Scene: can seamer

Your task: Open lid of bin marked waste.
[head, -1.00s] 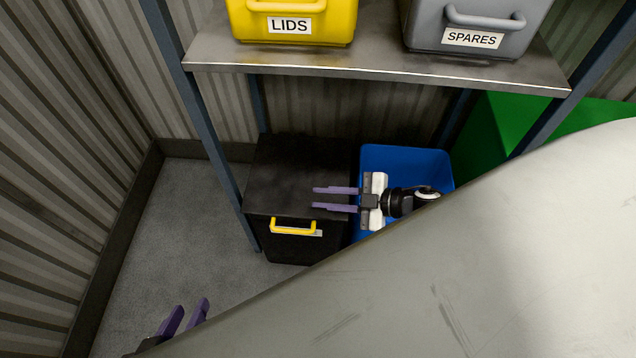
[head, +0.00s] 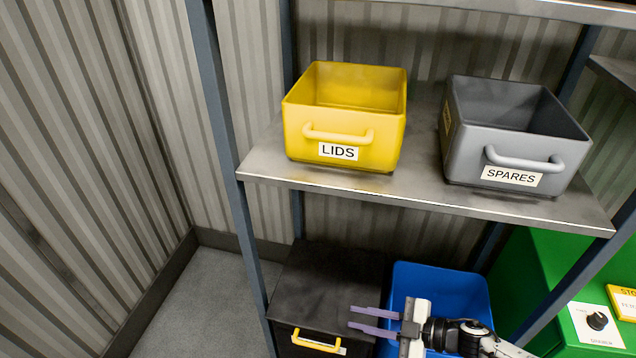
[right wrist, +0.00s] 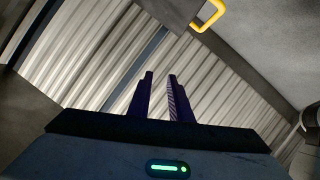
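A black bin (head: 325,281) with a closed flat lid stands on the floor below the shelf. It has a yellow handle (head: 317,341) on its front and a pale label, mostly hidden, whose writing I cannot read. In the right wrist view the handle (right wrist: 212,14) shows at the top, beyond the fingertips. My right gripper (head: 358,319) comes in from the right, its purple fingers apart with nothing between them. In the head view they overlap the bin's right side; I see no contact. My left gripper is not in view.
A blue open bin (head: 440,277) stands right of the black bin, partly behind my right gripper. A shelf (head: 420,190) above carries a yellow LIDS bin (head: 343,115) and a grey SPARES bin (head: 515,135). A blue-grey post (head: 230,150) rises at the left. Floor (head: 205,300) is clear there.

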